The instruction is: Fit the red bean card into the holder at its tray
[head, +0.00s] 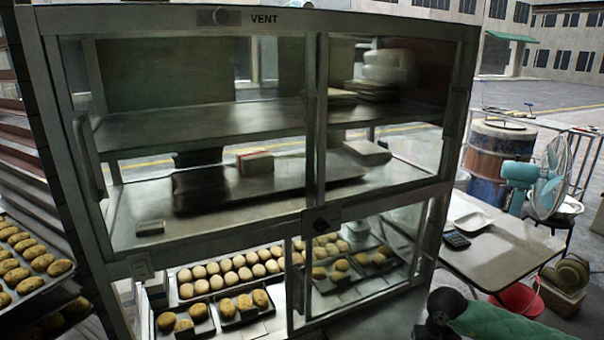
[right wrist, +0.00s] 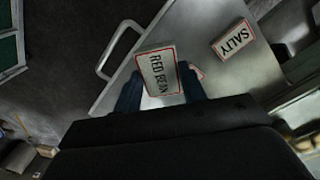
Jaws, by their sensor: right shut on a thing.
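The red bean card (right wrist: 160,73) is a white card with a red border and black "RED BEAN" lettering, in the right wrist view. My right gripper (right wrist: 160,88) is shut on it, with a dark blue finger at each side. The card is over a grey metal surface; I cannot tell whether it touches it. In the head view, trays of round buns (head: 228,275) and smaller trays with a few pastries (head: 243,303) stand in the cabinet's lower part. I cannot make out which tray is for red bean or its holder. My left gripper is not in view.
A "SALTY" card (right wrist: 233,39) lies on the metal surface right of the held card. A metal handle (right wrist: 112,50) is at its left edge. The glass-fronted cabinet (head: 322,120) has frame posts. A table (head: 505,255) with a calculator stands to the right.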

